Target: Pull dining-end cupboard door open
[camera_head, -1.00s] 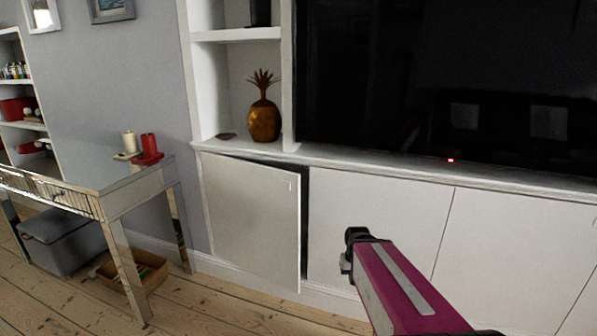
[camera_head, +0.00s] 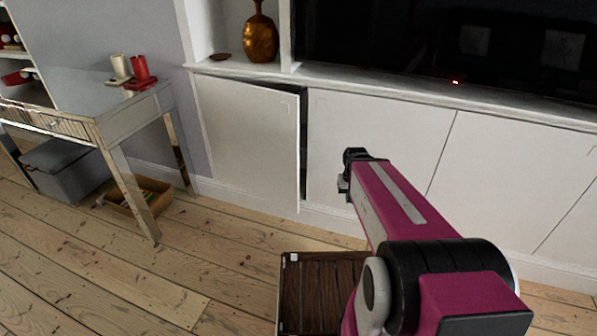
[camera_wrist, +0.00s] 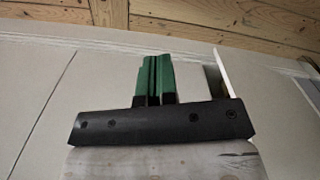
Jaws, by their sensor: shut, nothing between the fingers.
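The cupboard door (camera_head: 248,140) at the left end of the white low unit stands ajar, hinged at its left edge. A dark gap shows along its right edge and top. My gripper (camera_head: 345,183) is to the right of that free edge, in front of the neighbouring shut panel (camera_head: 385,130). In the wrist view my gripper's green fingers (camera_wrist: 155,75) are together and empty. The ajar door's edge (camera_wrist: 224,72) shows there to the right of the fingers, apart from them.
A mirrored table (camera_head: 110,120) stands at the left, with a grey box (camera_head: 65,170) and a tray of items (camera_head: 137,196) beneath. A dark slatted wooden thing (camera_head: 325,290) is on the floor in front. The floorboards before the ajar door are clear.

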